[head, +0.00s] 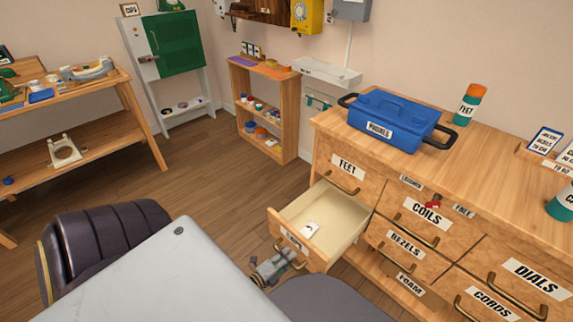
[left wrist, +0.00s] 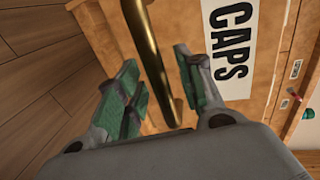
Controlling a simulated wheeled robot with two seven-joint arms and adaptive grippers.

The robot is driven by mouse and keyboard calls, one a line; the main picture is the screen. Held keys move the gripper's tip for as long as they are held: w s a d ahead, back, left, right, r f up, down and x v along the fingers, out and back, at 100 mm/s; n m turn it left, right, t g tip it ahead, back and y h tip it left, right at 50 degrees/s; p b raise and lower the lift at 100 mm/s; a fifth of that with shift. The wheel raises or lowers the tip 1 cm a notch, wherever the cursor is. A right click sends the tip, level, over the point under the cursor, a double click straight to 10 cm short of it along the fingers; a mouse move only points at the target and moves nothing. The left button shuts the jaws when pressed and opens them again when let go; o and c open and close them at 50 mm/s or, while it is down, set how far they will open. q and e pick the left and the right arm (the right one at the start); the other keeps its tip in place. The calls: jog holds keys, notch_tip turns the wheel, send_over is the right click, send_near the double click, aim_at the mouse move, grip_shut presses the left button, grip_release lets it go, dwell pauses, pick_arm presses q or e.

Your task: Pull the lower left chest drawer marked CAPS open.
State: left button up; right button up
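My left gripper (head: 274,266) is at the drawer front, by the brass handle (head: 291,262). In the left wrist view the handle (left wrist: 152,55) runs between the parted green-padded fingers of the gripper (left wrist: 160,88), with gaps beside it. My right gripper is not in view.
The wooden chest (head: 480,165) has other drawers marked FEET, COILS, BEZELS, CORDS and DIALS, all shut. A blue toolbox (head: 390,118) stands on top. Wooden floor is clear behind the open drawer.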

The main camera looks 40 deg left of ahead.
pick_arm(q)
jog(key=shift+s, duration=0.2)
jog(key=v, duration=1.1)
jog(key=shift+s, duration=0.35)
jog(key=shift+a, duration=0.1)
jog(key=shift+n, duration=0.3)
